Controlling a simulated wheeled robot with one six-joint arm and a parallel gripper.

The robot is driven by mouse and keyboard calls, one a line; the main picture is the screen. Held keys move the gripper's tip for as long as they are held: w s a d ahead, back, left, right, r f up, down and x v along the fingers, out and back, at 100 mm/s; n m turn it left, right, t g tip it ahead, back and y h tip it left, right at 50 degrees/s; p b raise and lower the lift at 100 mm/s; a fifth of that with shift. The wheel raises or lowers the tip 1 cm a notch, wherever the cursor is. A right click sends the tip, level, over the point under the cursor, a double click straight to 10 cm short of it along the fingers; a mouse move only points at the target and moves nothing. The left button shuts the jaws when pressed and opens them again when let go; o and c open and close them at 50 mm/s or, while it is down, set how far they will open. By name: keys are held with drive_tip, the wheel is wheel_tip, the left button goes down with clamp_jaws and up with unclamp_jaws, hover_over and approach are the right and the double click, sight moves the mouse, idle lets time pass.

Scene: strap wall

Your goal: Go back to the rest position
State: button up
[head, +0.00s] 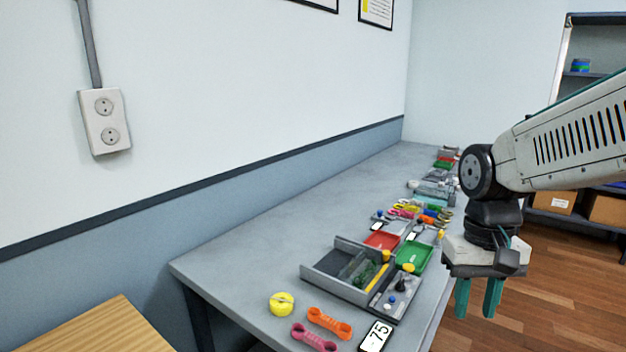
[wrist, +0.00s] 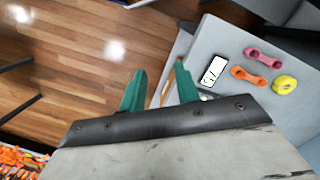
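My gripper (head: 477,311) hangs with its two teal fingers pointing down in the head view, at the right front edge of the grey table. The fingers stand apart with nothing between them. In the wrist view my gripper (wrist: 160,70) also shows an empty gap, with wood floor and the table's edge beyond it. The gripper appears apart from the things on the table.
The grey table (head: 230,262) runs along the wall. A grey tray (head: 318,283), a yellow roll (head: 281,304), an orange strap (head: 329,322), a pink strap (head: 313,337) and a white number card (head: 376,336) lie near its front. Shelves stand at the back right. Floor at right is clear.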

drive_tip(key=s+d+r+t, duration=0.1)
drive_tip(key=s+r+t, duration=0.1)
drive_tip(key=s, duration=1.1)
drive_tip(key=shift+s+r+n+t, duration=0.15)
drive_tip(key=shift+r+n+t, duration=0.25)
drive_tip(key=shift+r, duration=0.3)
drive_tip(key=shift+d, duration=0.1)
drive_tip(key=shift+o, duration=0.5)
drive_tip(key=shift+s, duration=0.1)
